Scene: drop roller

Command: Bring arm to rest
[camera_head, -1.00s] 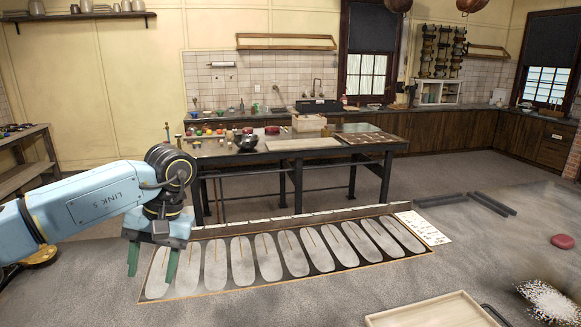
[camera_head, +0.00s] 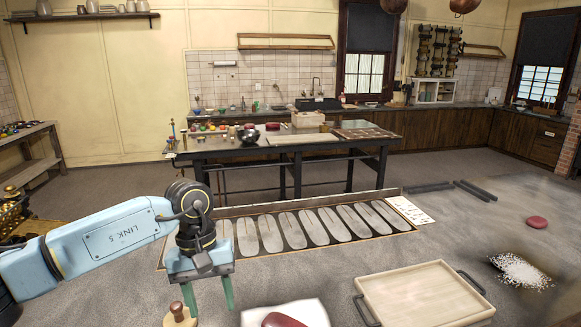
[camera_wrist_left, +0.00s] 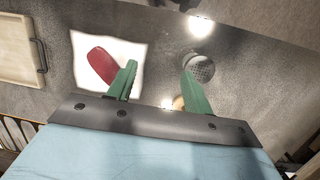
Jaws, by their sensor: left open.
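My left gripper (camera_head: 208,294) hangs from the blue arm that comes in from the left, its two green fingers pointing down and apart, with nothing between them. It also shows in the left wrist view (camera_wrist_left: 159,68), open and empty. A red item (camera_head: 284,320) on a white square (camera_head: 311,312) lies to its right in the head view, cut off by the bottom edge. The wrist view shows the red item (camera_wrist_left: 102,66) and white square (camera_wrist_left: 139,51) beside one finger. My right gripper is not in view.
A wooden tray (camera_head: 400,320) with dark handles lies at the lower right. A knobbed wooden item (camera_head: 178,310) is by the left gripper. Behind is a dark panel of pale rounded shapes (camera_head: 270,235). A white grainy pile (camera_head: 520,270) and red disc (camera_head: 537,222) lie at the right.

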